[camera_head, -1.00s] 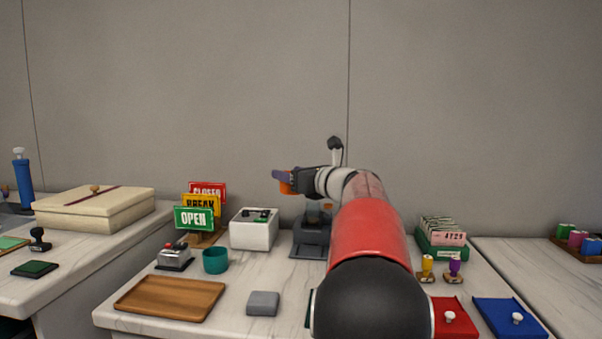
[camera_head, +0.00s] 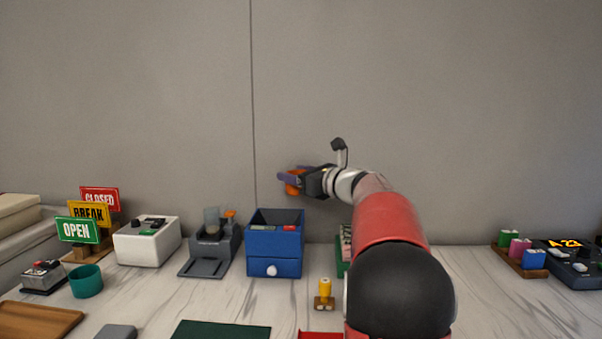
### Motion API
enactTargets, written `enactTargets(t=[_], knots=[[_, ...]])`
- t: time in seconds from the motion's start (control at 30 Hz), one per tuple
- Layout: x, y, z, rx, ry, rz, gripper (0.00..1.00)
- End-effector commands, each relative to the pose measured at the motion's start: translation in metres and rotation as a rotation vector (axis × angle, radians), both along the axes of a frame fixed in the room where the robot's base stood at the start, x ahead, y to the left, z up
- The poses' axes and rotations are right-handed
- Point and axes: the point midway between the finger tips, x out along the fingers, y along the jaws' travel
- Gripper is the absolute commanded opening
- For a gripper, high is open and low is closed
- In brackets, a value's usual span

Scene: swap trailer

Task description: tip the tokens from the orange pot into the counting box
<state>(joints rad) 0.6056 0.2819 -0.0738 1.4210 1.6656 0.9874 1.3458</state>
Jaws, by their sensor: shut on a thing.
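My gripper (camera_head: 292,181) is shut on the orange pot (camera_head: 294,188), held in the air above and just behind the blue box as pictured. Purple finger parts cover much of the pot. I cannot see inside it or tell whether it is tilted. The open-topped blue box (camera_head: 274,268) has a drawer with a white knob and some coloured items inside. A white box (camera_head: 148,246) with dark items on top stands further left. No label shows which one is the counting box.
A grey device (camera_head: 209,254) with a clear cup stands between the two boxes. A teal pot (camera_head: 86,281), a bell-like device (camera_head: 43,277) and signs (camera_head: 78,230) are at left. The counter's right front is clear.

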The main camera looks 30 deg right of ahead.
Motion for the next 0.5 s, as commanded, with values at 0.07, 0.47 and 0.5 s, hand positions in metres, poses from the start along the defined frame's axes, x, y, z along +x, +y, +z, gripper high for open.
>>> enactTargets(t=[0.07, 0.47, 0.5], knots=[[0.000, 0.001, -0.002, -0.092, -0.018, -0.001, 0.33], [-0.001, 0.004, -0.016, -0.454, -0.090, -0.002, 0.33], [-0.001, 0.004, -0.017, -0.480, -0.096, -0.002, 0.33]])
